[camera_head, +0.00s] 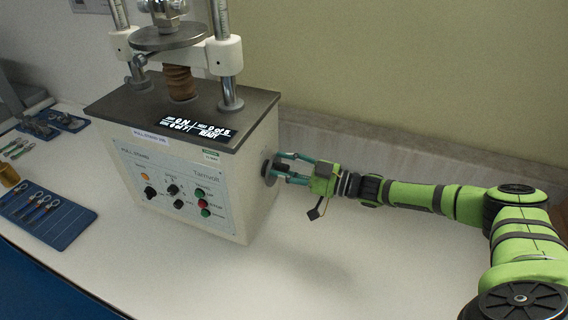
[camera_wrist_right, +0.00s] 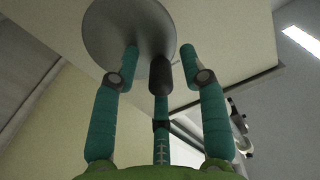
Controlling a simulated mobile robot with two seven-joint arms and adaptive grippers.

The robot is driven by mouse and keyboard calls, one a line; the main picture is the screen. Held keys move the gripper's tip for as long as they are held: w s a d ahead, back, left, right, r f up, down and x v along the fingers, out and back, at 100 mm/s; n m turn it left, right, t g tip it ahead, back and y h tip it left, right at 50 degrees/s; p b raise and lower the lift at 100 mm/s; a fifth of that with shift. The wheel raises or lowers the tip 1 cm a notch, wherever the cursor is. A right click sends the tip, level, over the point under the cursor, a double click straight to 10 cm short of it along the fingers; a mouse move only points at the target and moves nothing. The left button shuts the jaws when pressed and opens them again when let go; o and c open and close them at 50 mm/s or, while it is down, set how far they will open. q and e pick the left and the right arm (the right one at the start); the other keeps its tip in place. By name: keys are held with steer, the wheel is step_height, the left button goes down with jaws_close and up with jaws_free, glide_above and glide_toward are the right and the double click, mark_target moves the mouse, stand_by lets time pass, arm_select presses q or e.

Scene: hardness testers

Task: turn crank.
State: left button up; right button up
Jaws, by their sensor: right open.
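The tester (camera_head: 180,145) is a pale box with a dark top on the bench. The crank (camera_head: 267,168) is a grey disc on its right side wall. In the right wrist view the crank disc (camera_wrist_right: 118,28) fills the top middle, with a dark stubby handle (camera_wrist_right: 160,74) pointing back at the camera. My right gripper (camera_head: 281,167) reaches in from the right, its teal fingers at the crank. It is open, with fingers on both sides of the handle and a third finger below it. I cannot tell whether any finger touches the handle. My left gripper is not in view.
The front panel (camera_head: 175,182) has several knobs and coloured buttons, and a lit display (camera_head: 196,127) is on top. A blue mat (camera_head: 45,218) with tools lies at the left. The bench (camera_head: 330,260) is clear at front right. A wall (camera_head: 400,80) stands behind.

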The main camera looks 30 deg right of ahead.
steer(key=shift+a, duration=0.1)
jaws_close()
steer(key=shift+s+a+f+n+b, duration=0.2)
steer(key=shift+n+b, duration=0.15)
steer(key=shift+n, duration=0.65)
steer(key=shift+s+a+n, duration=0.1)
steer(key=shift+a+n, duration=0.05)
steer(key=shift+n, duration=0.85)
jaws_free()
steer(key=v, duration=1.2)
